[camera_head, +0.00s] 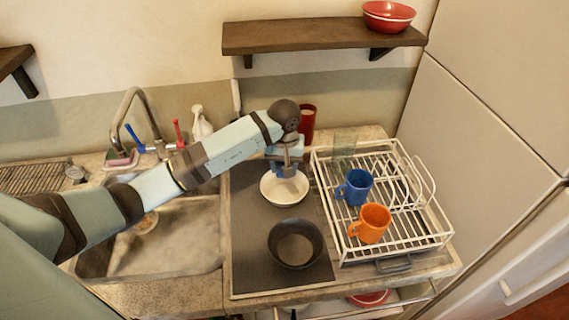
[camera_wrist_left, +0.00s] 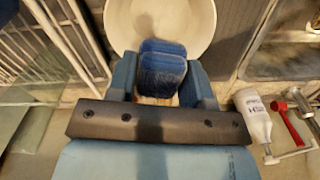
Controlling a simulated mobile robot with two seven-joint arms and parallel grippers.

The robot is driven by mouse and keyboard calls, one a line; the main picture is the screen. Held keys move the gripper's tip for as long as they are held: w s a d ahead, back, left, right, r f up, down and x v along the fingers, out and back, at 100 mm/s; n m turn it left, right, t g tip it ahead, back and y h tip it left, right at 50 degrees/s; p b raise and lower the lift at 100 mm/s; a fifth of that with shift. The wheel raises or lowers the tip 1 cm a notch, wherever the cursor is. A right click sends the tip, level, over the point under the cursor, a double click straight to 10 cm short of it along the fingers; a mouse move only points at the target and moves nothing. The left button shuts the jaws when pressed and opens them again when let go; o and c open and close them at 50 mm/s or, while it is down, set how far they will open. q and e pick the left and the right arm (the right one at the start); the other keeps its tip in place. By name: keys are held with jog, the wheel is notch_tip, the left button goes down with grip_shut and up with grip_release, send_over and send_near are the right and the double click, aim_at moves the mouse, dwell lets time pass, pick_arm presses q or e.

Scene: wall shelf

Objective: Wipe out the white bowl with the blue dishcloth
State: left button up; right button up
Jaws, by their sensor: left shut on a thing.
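The white bowl (camera_head: 284,189) stands on the dark mat on the counter, behind a dark bowl. My left gripper (camera_head: 285,171) points down over it from behind. In the left wrist view the gripper (camera_wrist_left: 163,75) is shut on the blue dishcloth (camera_wrist_left: 162,66), which is bunched between the fingers. The cloth is over the near part of the white bowl (camera_wrist_left: 190,18); I cannot tell if it touches the inside. In the head view the cloth is mostly hidden by the gripper. My right gripper is not in view.
A white dish rack (camera_head: 420,238) with a blue mug (camera_head: 355,187) and an orange mug (camera_head: 370,222) stands close on the right. The dark bowl (camera_head: 296,244) is in front. The sink (camera_head: 165,252) lies left. A red canister (camera_head: 307,122) stands behind.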

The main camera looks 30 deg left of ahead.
aim_at(283, 196)
pick_arm(q)
jog(key=shift+f+b, duration=0.7)
jog(key=shift+f, duration=1)
jog(key=shift+f+b, duration=2)
jog(key=shift+f, duration=0.45)
jog(key=shift+f+b, duration=0.6)
jog(key=shift+w, duration=0.1)
jog(key=shift+w+a+b, duration=0.15)
jog(key=shift+a+b, duration=0.1)
jog(key=shift+b, duration=0.15)
jog(key=shift+a, duration=0.15)
jog(key=shift+s+f+b, duration=0.1)
jog(key=shift+s+b, duration=0.25)
jog(key=shift+s, duration=0.1)
jog(key=shift+s+d, duration=0.15)
jog(key=shift+d, duration=0.2)
jog(key=shift+d+b, duration=0.1)
jog(key=shift+b, duration=0.25)
